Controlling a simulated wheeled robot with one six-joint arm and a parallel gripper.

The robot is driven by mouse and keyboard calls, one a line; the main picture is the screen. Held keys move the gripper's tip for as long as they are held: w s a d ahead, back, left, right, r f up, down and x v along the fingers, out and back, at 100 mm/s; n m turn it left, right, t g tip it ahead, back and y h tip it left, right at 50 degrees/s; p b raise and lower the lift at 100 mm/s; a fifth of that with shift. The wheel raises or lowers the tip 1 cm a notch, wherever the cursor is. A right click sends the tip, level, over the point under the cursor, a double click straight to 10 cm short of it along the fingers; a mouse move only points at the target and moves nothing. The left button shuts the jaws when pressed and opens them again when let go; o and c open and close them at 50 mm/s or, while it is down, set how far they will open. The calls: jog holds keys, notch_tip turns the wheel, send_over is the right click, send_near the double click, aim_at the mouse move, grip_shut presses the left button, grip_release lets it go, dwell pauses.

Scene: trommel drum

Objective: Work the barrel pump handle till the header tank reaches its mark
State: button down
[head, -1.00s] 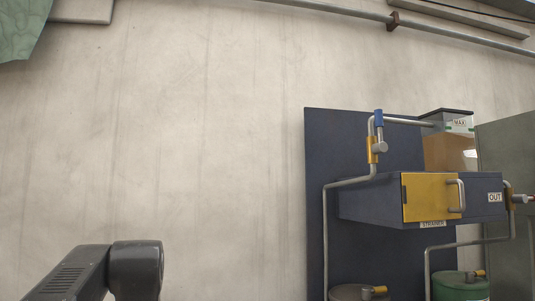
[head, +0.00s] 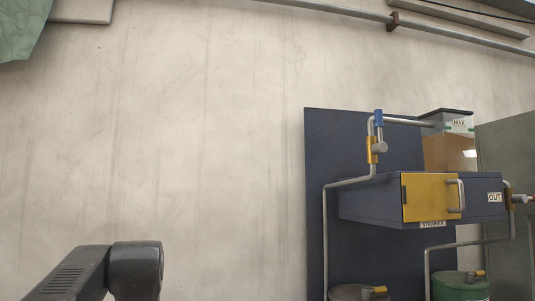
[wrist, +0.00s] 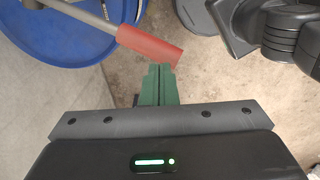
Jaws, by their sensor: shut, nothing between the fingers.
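The red grip of the pump handle (wrist: 150,45), on a grey bar, crosses the upper middle of the wrist view over a blue drum (wrist: 75,35). My gripper (wrist: 160,72) has its green fingers shut and empty, with the tips right at the lower edge of the grip near its free end. I cannot tell whether they touch it. In the head view the header tank (head: 447,155) stands at the right with a MAX label (head: 459,123). Brown contents show in it, their top seemingly a little below the label. The handle and gripper are outside the head view.
A dark blue box with a yellow strainer door (head: 425,198) hangs in front of a dark panel (head: 335,140), with pipes around it. A green drum (head: 458,287) stands below. Pale wall fills the left. Dark parts crowd the wrist view's upper right.

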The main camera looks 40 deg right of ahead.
notch_tip(320, 180, down, 12)
jog(key=b, duration=0.7)
jog(key=shift+f, duration=0.15)
dwell(0.8)
notch_tip(320, 180, up, 15)
jog(key=p, duration=1.3)
jog(key=shift+f+p, duration=0.2)
jog(key=shift+p, duration=0.2)
notch_tip(320, 180, up, 2)
jog(key=shift+r+m+p, duration=0.1)
jog(key=shift+m+p, duration=0.5)
jog(key=shift+m, duration=0.6)
jog(key=shift+f+m+b, duration=1.7)
jog(key=shift+f+b, duration=0.55)
jog(key=shift+b, duration=0.1)
